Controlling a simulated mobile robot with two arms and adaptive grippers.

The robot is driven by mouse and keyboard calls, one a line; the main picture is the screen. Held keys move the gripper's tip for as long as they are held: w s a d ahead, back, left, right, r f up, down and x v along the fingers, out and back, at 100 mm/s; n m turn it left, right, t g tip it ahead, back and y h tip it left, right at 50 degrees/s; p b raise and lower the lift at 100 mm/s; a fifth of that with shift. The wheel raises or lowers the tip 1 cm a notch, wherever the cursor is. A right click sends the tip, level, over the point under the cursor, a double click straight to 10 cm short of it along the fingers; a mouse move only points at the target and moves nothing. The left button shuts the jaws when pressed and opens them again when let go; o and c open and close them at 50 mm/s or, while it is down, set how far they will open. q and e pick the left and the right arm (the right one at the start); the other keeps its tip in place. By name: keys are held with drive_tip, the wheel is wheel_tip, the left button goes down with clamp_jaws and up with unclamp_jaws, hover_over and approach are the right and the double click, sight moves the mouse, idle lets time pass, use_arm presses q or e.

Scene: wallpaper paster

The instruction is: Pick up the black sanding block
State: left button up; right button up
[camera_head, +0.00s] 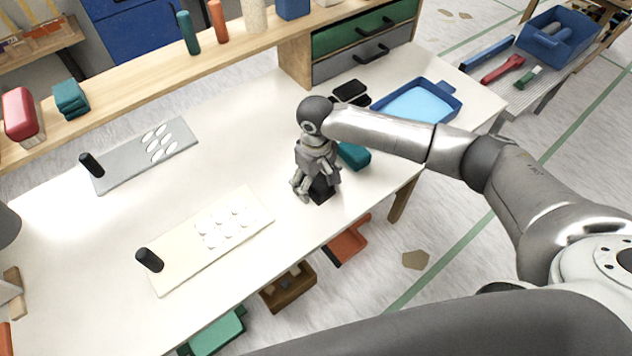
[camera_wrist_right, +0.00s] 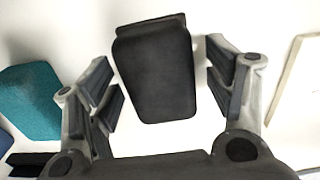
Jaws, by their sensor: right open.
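The black sanding block (camera_head: 321,190) rests on the white table near its front edge, partly hidden behind my right gripper (camera_head: 309,188) in the head view. In the right wrist view the black block (camera_wrist_right: 155,75) is a dark, slightly tapered shape lying between the two spread fingers of my right gripper (camera_wrist_right: 164,78). The fingers are apart from it, with white table showing on both sides. My right gripper is open and empty, pointing down over the block. My left gripper is not in view.
A teal block (camera_head: 354,155) lies close behind the gripper; it also shows in the right wrist view (camera_wrist_right: 32,100). A blue tray (camera_head: 418,103) and black items (camera_head: 350,92) lie farther right. A cream board (camera_head: 170,268) and a grey board (camera_head: 130,168) lie left. Table between is clear.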

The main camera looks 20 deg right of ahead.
drive_tip(key=c, duration=1.2)
drive_tip(key=shift+o, duration=0.2)
drive_tip(key=shift+r, duration=0.15)
drive_tip(key=shift+r, duration=0.55)
drive_tip(key=s+r, duration=0.1)
drive_tip(key=r, duration=0.1)
drive_tip(key=s+r, duration=0.2)
drive_tip(key=r, duration=0.1)
drive_tip(key=s+a+r, duration=0.1)
drive_tip(key=r, duration=0.1)
drive_tip(key=shift+s+r, duration=0.15)
drive_tip(key=shift+s, duration=0.05)
drive_tip(key=s+a+r, duration=0.1)
drive_tip(key=s+r, duration=0.3)
drive_tip(key=s, duration=0.5)
drive_tip(key=shift+s+a+r, duration=0.2)
